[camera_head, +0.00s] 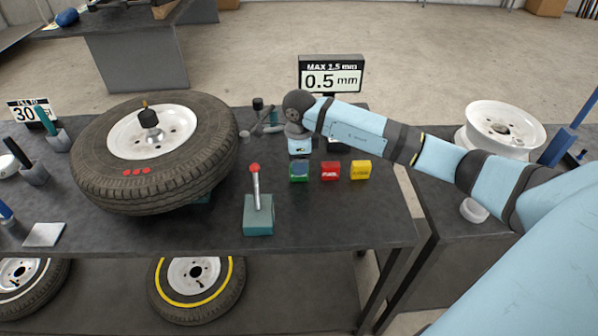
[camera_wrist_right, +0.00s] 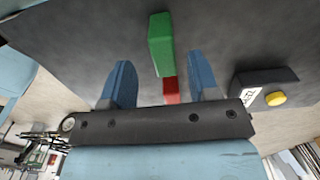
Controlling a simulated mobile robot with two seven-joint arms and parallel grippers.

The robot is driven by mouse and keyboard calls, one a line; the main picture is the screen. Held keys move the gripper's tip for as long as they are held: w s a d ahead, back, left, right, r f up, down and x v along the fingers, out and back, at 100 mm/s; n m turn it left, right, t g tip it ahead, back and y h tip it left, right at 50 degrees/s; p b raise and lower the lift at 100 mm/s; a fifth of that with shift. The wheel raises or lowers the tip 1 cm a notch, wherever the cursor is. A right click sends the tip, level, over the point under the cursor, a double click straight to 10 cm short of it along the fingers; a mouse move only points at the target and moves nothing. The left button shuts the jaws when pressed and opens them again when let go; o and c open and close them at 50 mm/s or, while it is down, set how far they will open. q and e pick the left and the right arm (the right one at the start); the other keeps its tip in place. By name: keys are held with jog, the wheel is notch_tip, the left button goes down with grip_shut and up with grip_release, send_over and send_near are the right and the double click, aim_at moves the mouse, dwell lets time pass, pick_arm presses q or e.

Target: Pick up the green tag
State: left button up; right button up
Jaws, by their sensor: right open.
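The green tag (camera_head: 299,177) is a small block on the dark workbench, left of a red tag (camera_head: 330,171) and a yellow tag (camera_head: 360,170). My right gripper (camera_head: 299,156) is just behind and above the green tag in the head view, partly hiding its top. In the right wrist view the green tag (camera_wrist_right: 161,45) lies ahead of the open blue fingers (camera_wrist_right: 162,76), roughly in line with the gap between them. The red tag (camera_wrist_right: 171,91) shows between the fingers. I cannot tell whether they touch anything. My left gripper is out of view.
A large tyre (camera_head: 205,150) fills the bench's left part. A lever with a red knob (camera_head: 255,190) stands at the front. A 0.5 mm display (camera_head: 331,80) stands behind. In the wrist view, a dark box with a yellow button (camera_wrist_right: 275,98) lies right of the fingers.

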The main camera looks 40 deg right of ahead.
jog(key=f, duration=0.4)
jog(key=shift+w+d, duration=0.1)
jog(key=shift+w, duration=0.1)
jog(key=c, duration=1)
jog(key=shift+r, duration=0.1)
notch_tip(320, 180, up, 20)
